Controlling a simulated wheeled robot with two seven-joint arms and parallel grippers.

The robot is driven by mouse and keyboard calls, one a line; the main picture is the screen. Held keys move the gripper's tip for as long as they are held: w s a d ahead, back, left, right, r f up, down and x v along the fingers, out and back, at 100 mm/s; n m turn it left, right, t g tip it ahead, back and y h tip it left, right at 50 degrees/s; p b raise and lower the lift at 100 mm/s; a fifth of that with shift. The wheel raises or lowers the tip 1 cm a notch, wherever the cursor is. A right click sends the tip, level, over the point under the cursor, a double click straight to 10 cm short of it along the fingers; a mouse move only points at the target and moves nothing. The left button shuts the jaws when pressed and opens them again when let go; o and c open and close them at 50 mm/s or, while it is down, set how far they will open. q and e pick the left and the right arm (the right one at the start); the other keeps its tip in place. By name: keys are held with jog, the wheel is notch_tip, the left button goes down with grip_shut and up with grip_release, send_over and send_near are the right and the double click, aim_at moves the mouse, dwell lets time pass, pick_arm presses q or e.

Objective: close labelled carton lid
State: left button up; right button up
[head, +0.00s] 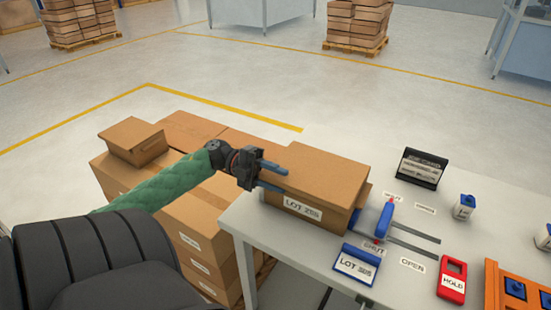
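A brown carton (309,211) labelled "LOT" stands on the grey table; the rest of its label is hard to read. Its top (322,170) looks flat and covered; I cannot tell whether the lid is fully down. My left gripper (281,177) is at the carton's left side, its two dark blue-grey fingers pointing right and spread apart. It holds nothing visible; whether the fingers touch the carton is unclear. My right gripper is out of view.
A blue slider handle (384,220) stands on rails right of the carton, near "SHUT" and "OPEN" labels. A blue-framed LOT sign (355,265), red HOLD tag (453,280), black sign (420,168) and orange rack (515,288) share the table (318,247). Stacked cartons (203,224) stand left.

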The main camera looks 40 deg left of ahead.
pick_arm(q)
jog(key=b+v, duration=0.1)
jog(key=v, duration=0.6)
jog(key=shift+a+b, duration=0.4)
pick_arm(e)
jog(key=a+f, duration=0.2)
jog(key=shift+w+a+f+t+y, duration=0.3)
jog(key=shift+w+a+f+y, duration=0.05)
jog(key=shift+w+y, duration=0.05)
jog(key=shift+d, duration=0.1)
